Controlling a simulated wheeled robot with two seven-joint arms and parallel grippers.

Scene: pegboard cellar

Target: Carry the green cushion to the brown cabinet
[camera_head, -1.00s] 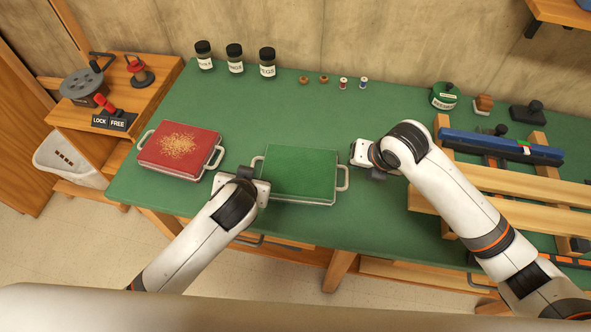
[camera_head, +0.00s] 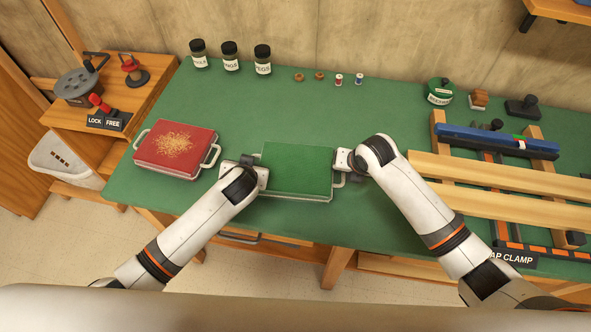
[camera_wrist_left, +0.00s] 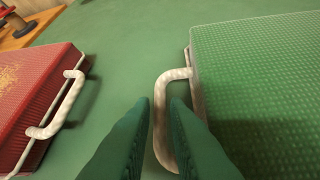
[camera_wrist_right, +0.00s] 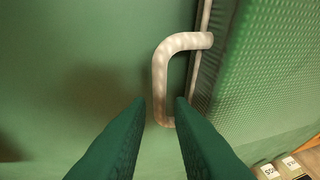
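The green cushion (camera_head: 297,170), a flat textured pad with a pale handle on each side, lies on the green bench top. My left gripper (camera_head: 247,165) is at its left handle. In the left wrist view, that handle (camera_wrist_left: 162,85) passes between the open fingers (camera_wrist_left: 160,105). My right gripper (camera_head: 345,164) is at the right handle. In the right wrist view, the fingers (camera_wrist_right: 160,102) are apart, with the lower part of the handle (camera_wrist_right: 160,70) between their tips. I cannot tell whether the brown panel (camera_head: 22,165) at the far left is the brown cabinet.
A red cushion (camera_head: 178,148) with handles lies left of the green one. Jars (camera_head: 230,56) and small spools stand at the back. A clamp rack with wooden rails (camera_head: 500,172) fills the right side. A wooden stand (camera_head: 125,100) with a lock lever adjoins the bench at left.

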